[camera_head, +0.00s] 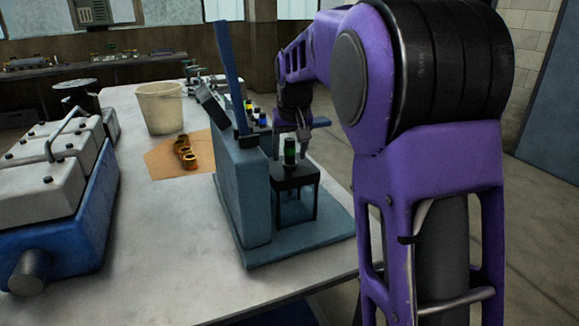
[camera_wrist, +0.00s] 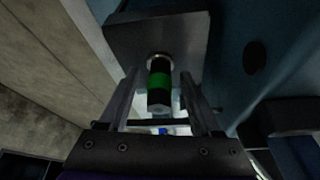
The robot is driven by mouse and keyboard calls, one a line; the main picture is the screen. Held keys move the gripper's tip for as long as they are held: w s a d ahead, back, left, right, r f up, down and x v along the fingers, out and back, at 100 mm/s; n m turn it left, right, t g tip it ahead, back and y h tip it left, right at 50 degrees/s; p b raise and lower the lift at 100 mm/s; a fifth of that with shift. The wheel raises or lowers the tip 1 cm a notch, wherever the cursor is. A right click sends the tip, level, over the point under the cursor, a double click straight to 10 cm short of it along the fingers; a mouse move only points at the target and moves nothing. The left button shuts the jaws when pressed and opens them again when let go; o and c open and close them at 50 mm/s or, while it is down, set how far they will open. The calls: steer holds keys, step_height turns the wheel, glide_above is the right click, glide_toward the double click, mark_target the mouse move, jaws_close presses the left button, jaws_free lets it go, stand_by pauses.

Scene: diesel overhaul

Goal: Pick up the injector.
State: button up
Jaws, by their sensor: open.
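The injector (camera_head: 290,152) is a small dark cylinder with a green band. It stands upright on a small black stand (camera_head: 296,176) on the blue-grey fixture. In the wrist view the injector (camera_wrist: 159,80) shows its green band and a metal collar, with its far end at the dark stand top (camera_wrist: 180,35). My gripper (camera_head: 291,142) reaches down over the injector from above. In the wrist view my gripper (camera_wrist: 162,88) is open, with one finger on each side of the injector and a visible gap at both sides.
The blue-grey fixture (camera_head: 243,200) has an upright wall beside the stand, close to my gripper. Several small parts with coloured bands (camera_head: 262,121) stand behind it. A cream bucket (camera_head: 161,108), brass pieces (camera_head: 185,155) and a blue-and-white engine block (camera_head: 60,235) occupy the table's left side.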

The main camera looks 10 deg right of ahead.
steer(key=shift+w+f, duration=0.1)
steer(key=shift+f, duration=0.1)
steer(key=shift+c, duration=0.2)
jaws_close()
steer(key=shift+r, duration=0.2)
step_height(320, 180, up, 18)
steer(key=p, duration=0.4)
stand_by(0.3)
steer(key=shift+f, duration=0.1)
steer(key=shift+c, duration=2.4)
jaws_free()
jaws_close()
